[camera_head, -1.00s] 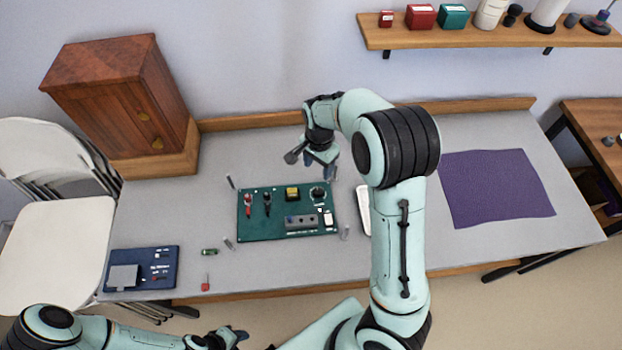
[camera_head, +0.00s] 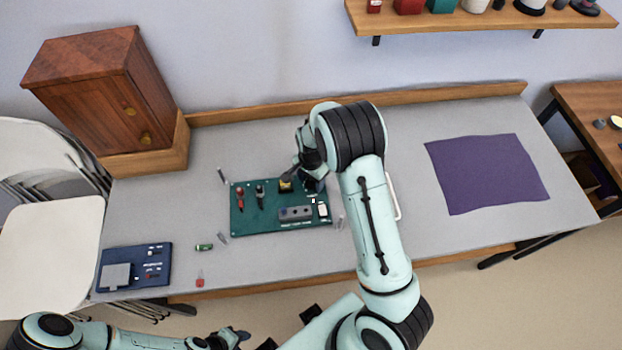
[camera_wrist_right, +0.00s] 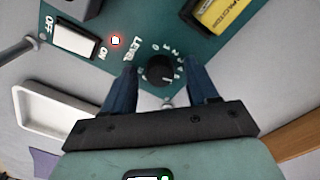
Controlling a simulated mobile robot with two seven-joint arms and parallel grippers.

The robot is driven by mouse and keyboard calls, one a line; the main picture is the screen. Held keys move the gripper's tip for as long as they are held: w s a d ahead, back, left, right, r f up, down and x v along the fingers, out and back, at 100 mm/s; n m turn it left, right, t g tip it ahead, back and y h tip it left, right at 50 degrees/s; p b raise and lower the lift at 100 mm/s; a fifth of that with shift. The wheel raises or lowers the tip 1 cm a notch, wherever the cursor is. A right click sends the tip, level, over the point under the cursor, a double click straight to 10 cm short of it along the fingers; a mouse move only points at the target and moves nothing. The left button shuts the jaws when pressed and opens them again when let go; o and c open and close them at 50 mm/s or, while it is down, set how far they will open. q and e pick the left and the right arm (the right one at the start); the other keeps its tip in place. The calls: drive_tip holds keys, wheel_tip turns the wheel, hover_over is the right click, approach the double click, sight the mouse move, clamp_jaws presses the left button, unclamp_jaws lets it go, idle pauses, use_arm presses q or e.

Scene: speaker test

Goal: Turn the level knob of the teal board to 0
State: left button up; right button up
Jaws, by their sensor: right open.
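The teal board (camera_head: 262,220) lies on the grey table left of my right arm. Its black level knob (camera_wrist_right: 159,69) shows in the right wrist view, with a white numbered scale around it and the word LEVEL beside it. I cannot read its setting surely. My right gripper (camera_wrist_right: 160,80) is open, with one blue finger on each side of the knob; contact is not clear. In the head view the right gripper (camera_head: 311,180) hides the knob at the board's upper right corner. My left gripper (camera_head: 238,337) is low at the front edge, its jaws unclear.
The board carries a white switch (camera_wrist_right: 74,41), a lit red lamp (camera_wrist_right: 115,41) and a yellow part (camera_wrist_right: 228,12). A white tray (camera_wrist_right: 60,112) lies nearby. A navy board (camera_head: 135,268), a wooden cabinet (camera_head: 105,95) and a purple mat (camera_head: 488,173) are on the table.

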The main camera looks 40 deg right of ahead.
drive_tip(key=shift+c, duration=0.3)
drive_tip(key=c, duration=1)
